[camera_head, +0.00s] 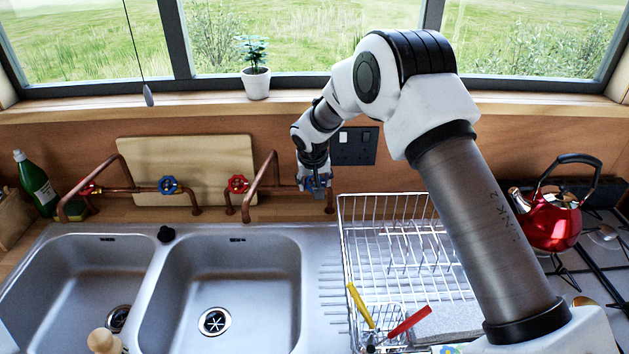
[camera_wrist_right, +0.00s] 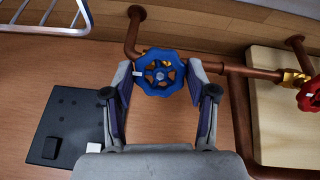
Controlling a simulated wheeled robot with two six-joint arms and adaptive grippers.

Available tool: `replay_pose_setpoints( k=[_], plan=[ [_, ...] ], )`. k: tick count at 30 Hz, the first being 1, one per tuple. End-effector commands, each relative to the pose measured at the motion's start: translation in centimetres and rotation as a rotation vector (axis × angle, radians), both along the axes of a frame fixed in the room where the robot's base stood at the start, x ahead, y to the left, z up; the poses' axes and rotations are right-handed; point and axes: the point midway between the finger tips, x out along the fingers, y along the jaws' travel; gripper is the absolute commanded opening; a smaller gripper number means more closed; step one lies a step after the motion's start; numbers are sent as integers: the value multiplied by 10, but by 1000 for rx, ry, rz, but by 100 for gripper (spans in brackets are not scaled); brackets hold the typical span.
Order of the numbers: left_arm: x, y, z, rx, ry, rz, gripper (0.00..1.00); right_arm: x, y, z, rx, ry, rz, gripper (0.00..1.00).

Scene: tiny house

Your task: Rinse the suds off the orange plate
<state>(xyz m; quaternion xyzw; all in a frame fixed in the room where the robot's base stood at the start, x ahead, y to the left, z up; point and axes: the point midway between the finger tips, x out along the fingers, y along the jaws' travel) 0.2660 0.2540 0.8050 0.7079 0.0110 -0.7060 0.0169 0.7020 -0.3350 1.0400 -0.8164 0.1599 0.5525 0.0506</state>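No orange plate and no suds show in either view. My right gripper (camera_head: 316,188) is at the wall behind the right basin, by the right tap's blue valve wheel. In the right wrist view the blue valve wheel (camera_wrist_right: 161,76) sits between the open fingers of my right gripper (camera_wrist_right: 160,72). I cannot tell whether either finger touches it. The right tap (camera_head: 270,178) has a copper spout and a red valve wheel (camera_head: 237,184). No water shows from it. The right basin (camera_head: 225,275) is empty with an open drain. My left gripper is not in view.
The left basin (camera_head: 70,275) has a wooden-topped object (camera_head: 104,341) at its front. A wire dish rack (camera_head: 395,240) with yellow and red handled utensils stands to the right, under my right arm. A red kettle (camera_head: 550,220) is on the stove. A board (camera_head: 190,165) leans behind the taps.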

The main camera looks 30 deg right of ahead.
Motion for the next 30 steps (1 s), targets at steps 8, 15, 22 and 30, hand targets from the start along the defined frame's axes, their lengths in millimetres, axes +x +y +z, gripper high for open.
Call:
replay_pose_setpoints(
  k=[8,15,22,30],
  plan=[
    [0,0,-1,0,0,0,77,0,0,-2,-4,3,6,23],
    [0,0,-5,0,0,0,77,0,0,-3,-43,21,63,23],
    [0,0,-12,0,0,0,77,0,1,-4,-126,60,186,23],
    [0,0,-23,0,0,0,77,0,2,-4,-250,121,370,23]
  ],
)
